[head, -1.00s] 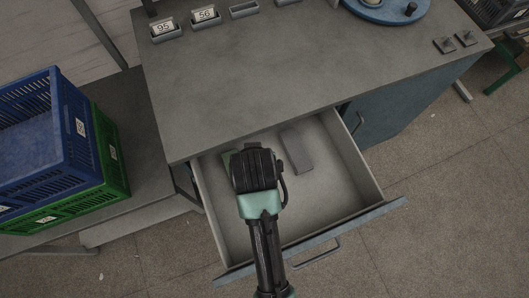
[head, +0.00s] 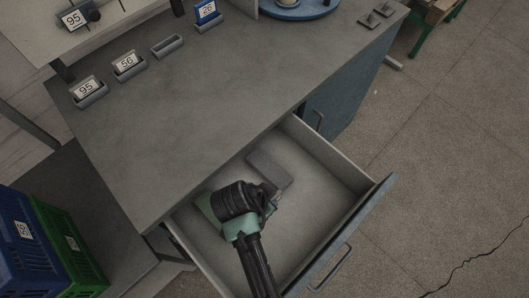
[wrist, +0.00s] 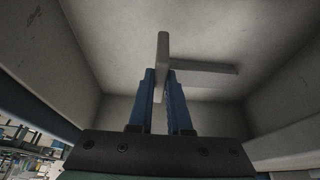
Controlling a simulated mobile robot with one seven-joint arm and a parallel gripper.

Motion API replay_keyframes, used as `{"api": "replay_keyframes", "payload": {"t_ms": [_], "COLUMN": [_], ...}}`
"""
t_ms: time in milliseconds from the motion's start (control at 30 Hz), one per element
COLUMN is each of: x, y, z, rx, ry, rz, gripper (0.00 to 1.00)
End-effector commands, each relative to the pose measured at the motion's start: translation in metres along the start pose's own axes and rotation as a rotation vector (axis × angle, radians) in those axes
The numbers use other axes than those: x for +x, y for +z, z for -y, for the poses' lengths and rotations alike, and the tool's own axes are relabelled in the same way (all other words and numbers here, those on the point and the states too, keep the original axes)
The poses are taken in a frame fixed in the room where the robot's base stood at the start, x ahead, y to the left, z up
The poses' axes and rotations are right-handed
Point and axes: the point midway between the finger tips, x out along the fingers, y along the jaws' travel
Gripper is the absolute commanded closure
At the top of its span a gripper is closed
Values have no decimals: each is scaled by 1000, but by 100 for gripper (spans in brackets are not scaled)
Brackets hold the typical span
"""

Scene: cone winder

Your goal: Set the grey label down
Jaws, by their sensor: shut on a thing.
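In the wrist view my gripper (wrist: 160,76) has its two blue fingers closed on the grey label (wrist: 163,48), a thin plate standing on edge between them. My gripper is inside the open drawer (head: 335,155) of the bench. In the head view my wrist hides the fingers and most or all of the label. I cannot tell whether the label touches the drawer floor. A grey block (head: 268,170) lies in the drawer just beyond my wrist; it also shows behind the label in the wrist view (wrist: 210,68).
A greenish patch (head: 206,207) shows left of my wrist; I cannot tell what it is. Drawer walls stand close around. The right part of the drawer floor (head: 325,195) is clear. Label holders (head: 90,94) stand on the bench top. Blue (head: 20,240) and green crates (head: 68,250) stand at left.

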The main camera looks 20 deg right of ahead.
Motion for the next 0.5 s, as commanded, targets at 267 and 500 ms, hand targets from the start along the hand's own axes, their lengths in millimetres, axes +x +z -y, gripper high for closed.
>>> {"api": "replay_keyframes", "payload": {"t_ms": [267,500], "x": [31,55], "y": [13,23], "z": [0,0], "rx": [-3,-3], "ry": [0,-1], "rz": [1,1], "gripper": [100,100]}}
